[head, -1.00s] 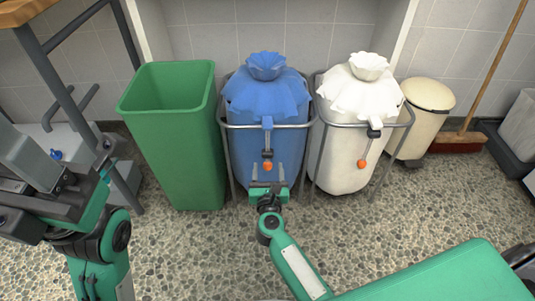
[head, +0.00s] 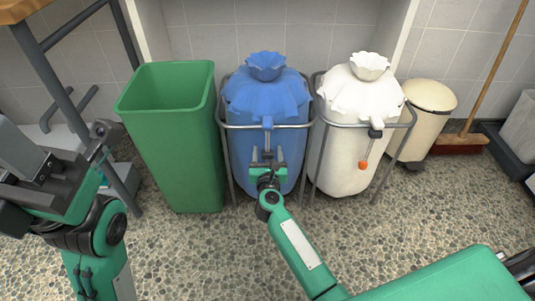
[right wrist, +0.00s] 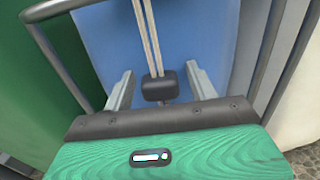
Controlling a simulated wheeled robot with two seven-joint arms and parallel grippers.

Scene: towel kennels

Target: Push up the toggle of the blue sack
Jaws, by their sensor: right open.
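The blue sack (head: 265,105) hangs in a grey metal frame, its top gathered and tied. The dark toggle (right wrist: 160,85) sits on two pale cords (right wrist: 147,35) that run down the sack's front. My right gripper (head: 267,157) is at the sack's front, low on the cord. In the right wrist view its two fingers are open, one on each side of the toggle, with gaps visible. The orange cord end is hidden behind my gripper. My left gripper (head: 45,175) is at the left edge, away from the sack; its jaws are unclear.
A green bin (head: 175,140) stands close on the left. A white sack (head: 355,110) with its own toggle and orange cord end hangs in a frame (head: 400,124) on the right. A cream pedal bin (head: 425,120) and broom stand farther right. The pebbled floor in front is clear.

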